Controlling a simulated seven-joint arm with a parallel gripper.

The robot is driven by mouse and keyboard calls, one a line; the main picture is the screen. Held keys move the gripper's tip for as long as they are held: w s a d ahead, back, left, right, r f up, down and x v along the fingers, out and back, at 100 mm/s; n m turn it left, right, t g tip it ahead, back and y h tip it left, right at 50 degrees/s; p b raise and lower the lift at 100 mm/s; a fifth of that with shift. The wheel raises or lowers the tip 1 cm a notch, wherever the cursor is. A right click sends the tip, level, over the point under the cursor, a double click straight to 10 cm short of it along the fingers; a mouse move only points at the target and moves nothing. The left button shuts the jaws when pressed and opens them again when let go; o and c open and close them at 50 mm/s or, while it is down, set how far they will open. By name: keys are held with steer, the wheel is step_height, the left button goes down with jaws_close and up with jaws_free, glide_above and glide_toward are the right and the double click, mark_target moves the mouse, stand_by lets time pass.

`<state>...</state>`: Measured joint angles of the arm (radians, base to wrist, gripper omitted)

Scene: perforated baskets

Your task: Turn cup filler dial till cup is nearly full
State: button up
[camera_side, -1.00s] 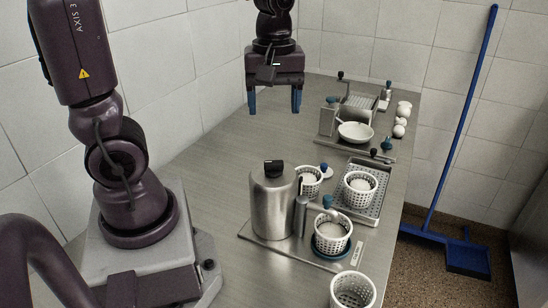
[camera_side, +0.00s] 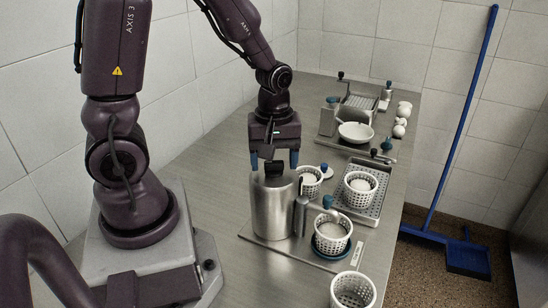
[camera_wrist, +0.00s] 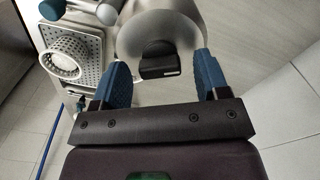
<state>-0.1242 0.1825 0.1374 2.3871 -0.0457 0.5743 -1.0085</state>
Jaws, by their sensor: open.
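The cup filler (camera_side: 273,210) is a steel cylinder on a metal plate, with a black dial (camera_side: 273,168) on its lid. The dial also shows as a black block in the wrist view (camera_wrist: 158,60). My gripper (camera_side: 274,160) is open and points down over the lid. Its blue fingers stand on either side of the dial with gaps, and in the wrist view (camera_wrist: 163,68) nothing is between them but the dial. A white perforated cup (camera_side: 333,238) stands on a blue ring beside the filler, under a blue-topped spout. Something pale shows inside; its level is unclear.
A perforated cup (camera_side: 361,190) stands on a drip tray (camera_side: 382,176), another (camera_side: 309,183) is behind the filler, and an empty one (camera_side: 352,291) is at the front. A white bowl (camera_side: 355,132) and several white balls are further back. The table left of the filler is clear.

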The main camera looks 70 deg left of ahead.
steer(key=shift+c, duration=0.5)
steer(key=c, duration=0.8)
steer(key=shift+m, duration=0.3)
steer(key=m, duration=0.3)
steer(key=shift+m, duration=0.4)
steer(key=m, duration=0.8)
steer(key=shift+r+m, duration=0.1)
steer(key=shift+m, duration=1.6)
